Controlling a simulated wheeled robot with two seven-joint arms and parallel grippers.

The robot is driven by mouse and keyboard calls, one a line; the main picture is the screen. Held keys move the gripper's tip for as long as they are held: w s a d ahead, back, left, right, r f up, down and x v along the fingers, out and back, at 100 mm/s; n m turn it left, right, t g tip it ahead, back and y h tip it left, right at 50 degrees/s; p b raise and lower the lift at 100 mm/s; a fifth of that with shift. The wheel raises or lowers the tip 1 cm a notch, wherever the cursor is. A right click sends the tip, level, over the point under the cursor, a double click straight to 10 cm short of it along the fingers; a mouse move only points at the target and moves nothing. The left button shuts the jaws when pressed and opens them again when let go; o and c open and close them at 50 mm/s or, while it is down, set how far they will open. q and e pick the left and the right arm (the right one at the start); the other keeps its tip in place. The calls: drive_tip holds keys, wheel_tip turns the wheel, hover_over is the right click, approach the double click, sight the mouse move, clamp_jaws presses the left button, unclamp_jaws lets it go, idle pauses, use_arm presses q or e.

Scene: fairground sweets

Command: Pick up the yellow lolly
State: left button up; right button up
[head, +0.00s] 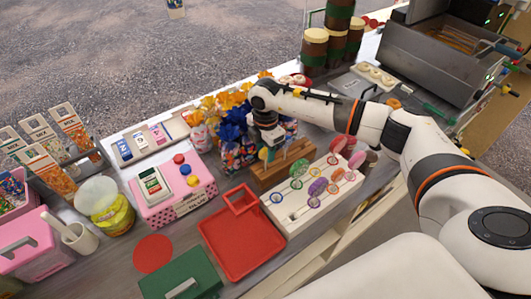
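Several round lollies stand in a white holder board (290,222) right of centre. A green one (298,170), pink ones (339,144) and a purple one (317,187) show there. I cannot clearly pick out a yellow lolly among them. My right gripper (267,152) reaches in from the right and points down behind the holder, by a brown wooden block (283,171). A small yellowish patch shows near its fingertips, but I cannot tell what it is. The fingers are too small and partly hidden to show open or shut. My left gripper is out of view.
Bags with blue and orange tops (232,125) crowd behind my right gripper. A red tray (238,250), a pink box (183,203) and a green box (180,278) stand to the left. Dark jars (314,50) and a metal fryer (425,50) stand at the back right.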

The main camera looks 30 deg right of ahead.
drive_tip(key=shift+c, duration=0.3)
clamp_jaws()
drive_tip(key=shift+r, duration=0.15)
wheel_tip(320, 180, up, 9)
drive_tip(key=b, duration=0.3)
drive_tip(key=shift+r, duration=0.4)
